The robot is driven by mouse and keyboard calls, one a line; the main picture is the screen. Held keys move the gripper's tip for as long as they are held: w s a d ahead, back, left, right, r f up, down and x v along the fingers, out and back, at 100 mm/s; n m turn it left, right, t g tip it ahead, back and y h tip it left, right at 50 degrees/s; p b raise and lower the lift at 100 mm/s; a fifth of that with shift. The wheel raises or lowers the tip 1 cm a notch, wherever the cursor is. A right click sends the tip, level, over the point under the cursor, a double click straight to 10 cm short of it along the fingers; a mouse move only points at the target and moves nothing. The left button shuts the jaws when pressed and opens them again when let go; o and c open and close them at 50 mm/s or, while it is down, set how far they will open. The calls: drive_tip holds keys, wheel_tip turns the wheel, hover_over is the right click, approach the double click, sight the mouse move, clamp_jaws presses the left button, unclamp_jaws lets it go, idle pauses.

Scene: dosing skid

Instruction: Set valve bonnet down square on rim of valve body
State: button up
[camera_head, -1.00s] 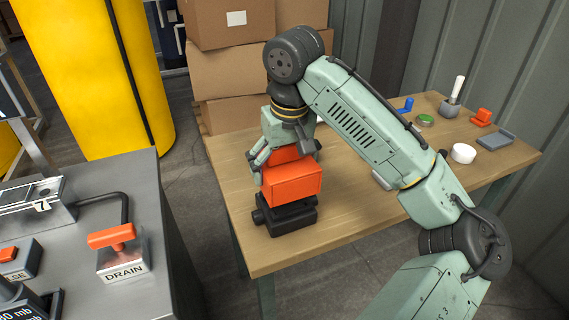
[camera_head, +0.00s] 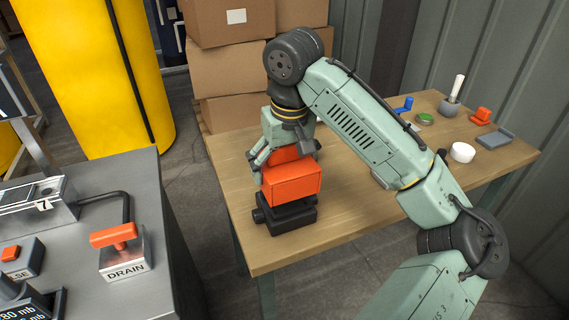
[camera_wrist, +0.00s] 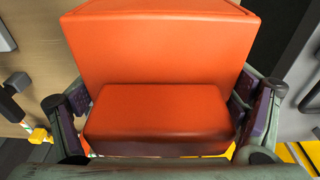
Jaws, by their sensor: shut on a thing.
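The valve bonnet (camera_head: 291,184) is an orange block with a narrower raised top. My gripper (camera_head: 283,157) is shut on this raised part from above. In the wrist view the bonnet (camera_wrist: 152,48) fills the middle, with the pads of my gripper (camera_wrist: 157,115) at both sides of its narrower part. The black valve body (camera_head: 287,217) stands on the wooden table directly below the bonnet. The bonnet looks close over the body and roughly in line with it. Whether it touches the rim, and whether it sits square, I cannot tell, since the bonnet hides the rim.
The wooden table (camera_head: 350,212) has free room around the body. A white round piece (camera_head: 462,152), a grey tray (camera_head: 494,139), a green-topped piece (camera_head: 425,119) and an orange piece (camera_head: 481,116) lie at the right. A grey console with a DRAIN handle (camera_head: 114,235) stands at the left.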

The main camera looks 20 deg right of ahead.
sight(288, 147)
drive_tip(key=shift+r+p, duration=0.1)
drive_tip(key=shift+p, duration=0.3)
drive_tip(key=shift+f+b, duration=1.55)
drive_tip(key=shift+f, duration=1.35)
drive_tip(key=o, duration=1.1)
drive_tip(key=shift+r, duration=0.1)
drive_tip(key=r, duration=0.4)
drive_tip(key=s+r, duration=0.1)
drive_tip(key=r, duration=0.6)
drive_tip(key=shift+s+r, duration=0.35)
drive_tip(key=shift+s, duration=0.05)
